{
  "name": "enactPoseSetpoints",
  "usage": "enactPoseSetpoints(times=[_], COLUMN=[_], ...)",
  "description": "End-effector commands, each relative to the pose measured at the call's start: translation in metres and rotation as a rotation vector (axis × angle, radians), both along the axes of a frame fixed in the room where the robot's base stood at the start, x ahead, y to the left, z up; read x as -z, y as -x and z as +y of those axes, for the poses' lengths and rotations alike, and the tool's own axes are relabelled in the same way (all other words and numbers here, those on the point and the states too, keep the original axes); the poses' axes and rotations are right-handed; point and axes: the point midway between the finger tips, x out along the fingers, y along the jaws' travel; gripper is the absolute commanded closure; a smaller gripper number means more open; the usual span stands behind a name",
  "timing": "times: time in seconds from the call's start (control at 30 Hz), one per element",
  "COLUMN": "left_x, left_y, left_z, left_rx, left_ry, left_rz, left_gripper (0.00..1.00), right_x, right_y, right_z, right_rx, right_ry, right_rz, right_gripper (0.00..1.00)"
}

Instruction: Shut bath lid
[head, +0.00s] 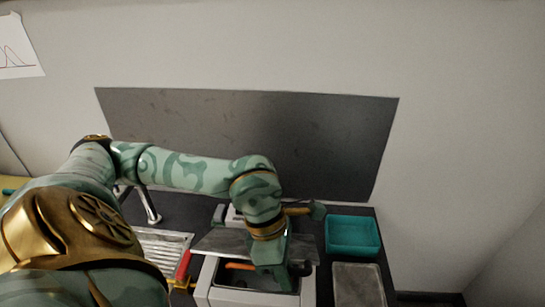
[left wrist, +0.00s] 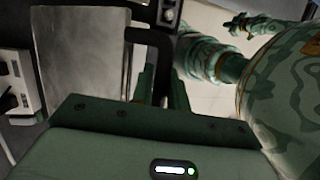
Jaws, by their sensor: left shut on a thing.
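The bath (head: 252,298) is a white box at the bottom centre of the head view. Its opening shows in front, with a small orange bar (head: 240,266) in it. The grey metal lid (head: 218,242) is raised over the back of the bath and partly hidden by my arm. It shows as a flat plate in the left wrist view (left wrist: 85,55). My left gripper (head: 285,272) is over the right part of the bath. In the left wrist view its fingers (left wrist: 163,88) are shut on the lid's black handle (left wrist: 164,50).
A teal tray (head: 352,252) and a grey-topped block (head: 358,284) stand right of the bath. A ribbed metal tray (head: 163,243) and a red-and-yellow thing (head: 183,268) are on its left. A dark panel (head: 250,135) is on the wall behind.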

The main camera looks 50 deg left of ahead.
Motion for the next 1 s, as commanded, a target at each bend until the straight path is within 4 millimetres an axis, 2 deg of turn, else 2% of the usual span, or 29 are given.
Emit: enactPoseSetpoints(times=[0.27, 0.7, 1.0], left_x=[0.001, 0.03, 0.03], left_y=[0.001, 0.014, 0.016], left_z=[-0.001, -0.012, -0.013], left_rx=[0.001, 0.002, 0.0], left_ry=[0.001, 0.001, 0.001], left_rz=[0.0, 0.002, 0.001], left_gripper=[0.95, 0.95, 0.95], right_x=[0.001, 0.032, 0.032], right_y=[0.0, 0.005, 0.005], right_z=[0.0, 0.0, 0.0], right_rx=[0.0, 0.0, 0.0], right_ry=[0.0, -0.001, -0.001], right_rz=[0.0, 0.011, 0.011], right_gripper=[1.0, 1.0, 1.0])
